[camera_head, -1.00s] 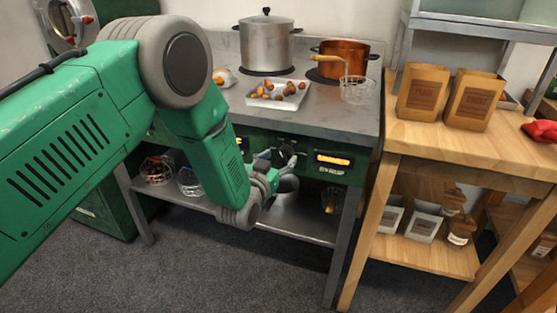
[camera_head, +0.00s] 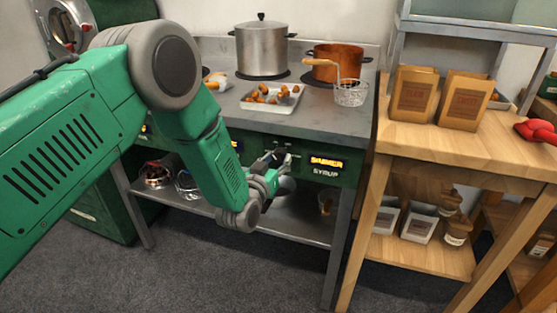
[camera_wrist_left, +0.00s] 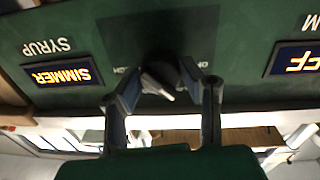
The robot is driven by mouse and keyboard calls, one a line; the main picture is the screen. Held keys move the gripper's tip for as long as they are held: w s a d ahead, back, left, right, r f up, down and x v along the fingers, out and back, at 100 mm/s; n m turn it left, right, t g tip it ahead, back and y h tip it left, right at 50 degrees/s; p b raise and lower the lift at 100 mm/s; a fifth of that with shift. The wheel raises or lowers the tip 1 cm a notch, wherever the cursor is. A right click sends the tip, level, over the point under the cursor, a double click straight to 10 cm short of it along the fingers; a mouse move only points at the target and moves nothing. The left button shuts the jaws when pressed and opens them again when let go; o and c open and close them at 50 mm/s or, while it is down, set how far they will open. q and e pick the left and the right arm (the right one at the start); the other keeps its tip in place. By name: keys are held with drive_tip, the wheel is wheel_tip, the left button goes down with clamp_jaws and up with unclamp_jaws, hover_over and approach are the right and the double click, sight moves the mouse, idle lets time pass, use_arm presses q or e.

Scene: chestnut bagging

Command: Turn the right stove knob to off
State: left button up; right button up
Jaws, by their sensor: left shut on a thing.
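The right stove knob (camera_wrist_left: 160,78) is dark with a pale pointer and sits on the green front panel (camera_wrist_left: 130,35). My left gripper (camera_wrist_left: 163,82) has its two fingers on either side of the knob and is shut on it. In the head view the left gripper (camera_head: 279,159) is at the panel, largely hiding the knob. The display (camera_head: 326,163) beside the knob is lit and reads SIMMER, with SYRUP below it. It also shows in the left wrist view (camera_wrist_left: 61,74), upside down. Another display (camera_wrist_left: 296,60) there ends in FF.
A steel pot (camera_head: 263,48), a copper pot (camera_head: 338,66), a wire basket (camera_head: 350,95) and a tray (camera_head: 257,108) of chestnuts stand on the stove top. A wooden table (camera_head: 425,143) with paper bags (camera_head: 413,95) is at right. A lower shelf (camera_head: 290,220) lies beneath.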

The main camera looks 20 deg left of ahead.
use_arm(q)
drive_tip(key=n, duration=0.3)
drive_tip(key=shift+a+f+n, duration=0.1)
drive_tip(key=shift+f+n, duration=0.05)
drive_tip(key=shift+n, duration=0.25)
drive_tip(key=n, duration=0.2)
drive_tip(key=shift+n, duration=0.4)
drive_tip(key=shift+d+n+y, duration=0.2)
drive_tip(key=shift+n+y, duration=0.2)
drive_tip(key=shift+n, duration=1.5)
drive_tip(key=shift+f+b, duration=0.1)
drive_tip(key=shift+b, duration=0.2)
drive_tip(key=o, duration=1.1)
drive_tip(key=shift+o, duration=0.2)
